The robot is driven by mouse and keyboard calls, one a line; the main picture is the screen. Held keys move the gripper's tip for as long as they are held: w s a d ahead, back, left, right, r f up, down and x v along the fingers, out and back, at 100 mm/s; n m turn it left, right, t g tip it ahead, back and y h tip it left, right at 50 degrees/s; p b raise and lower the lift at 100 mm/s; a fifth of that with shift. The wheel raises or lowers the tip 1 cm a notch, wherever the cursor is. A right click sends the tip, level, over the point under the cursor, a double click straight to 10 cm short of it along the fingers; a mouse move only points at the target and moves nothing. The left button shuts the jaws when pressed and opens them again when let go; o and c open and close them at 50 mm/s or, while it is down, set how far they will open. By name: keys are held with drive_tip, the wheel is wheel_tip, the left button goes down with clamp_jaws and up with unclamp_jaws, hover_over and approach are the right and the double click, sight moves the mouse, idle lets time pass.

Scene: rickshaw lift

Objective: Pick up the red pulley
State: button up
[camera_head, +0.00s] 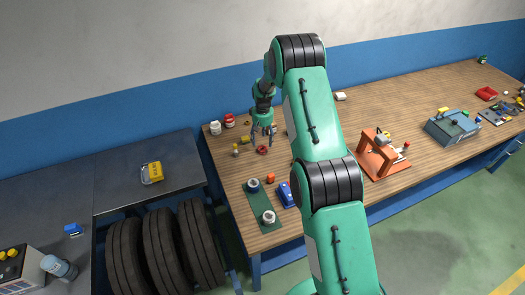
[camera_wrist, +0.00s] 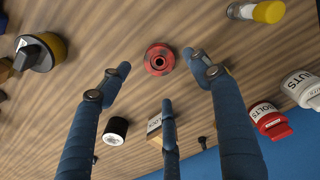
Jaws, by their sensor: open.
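The red pulley (camera_head: 262,150) lies on the wooden workbench (camera_head: 225,175), near its left end. In the wrist view the red pulley (camera_wrist: 159,58) is a round red ring with a dark centre hole, seen from above and fully visible. My gripper (camera_head: 262,135) hangs above the bench close to the pulley. In the wrist view my gripper (camera_wrist: 160,74) has its three blue fingers spread apart, with nothing between them. The fingertips surround the pulley in the picture, but they look nearer to the camera than it; I see no contact.
Near the pulley stand a white nuts jar (camera_wrist: 302,88), a red bolts jar (camera_wrist: 269,120), a black-and-white cylinder (camera_wrist: 115,130), a yellow-capped item (camera_wrist: 267,12) and a black-and-yellow round part (camera_wrist: 40,52). A green mat (camera_head: 263,207) and blue tool (camera_head: 286,194) lie at the bench's front.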

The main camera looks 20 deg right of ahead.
sight(262, 148)
drive_tip(key=shift+f, duration=0.2)
drive_tip(key=shift+f, duration=0.1)
drive_tip(key=shift+a+f, duration=0.1)
drive_tip(key=shift+f, duration=2.4)
drive_tip(key=c, duration=1.3)
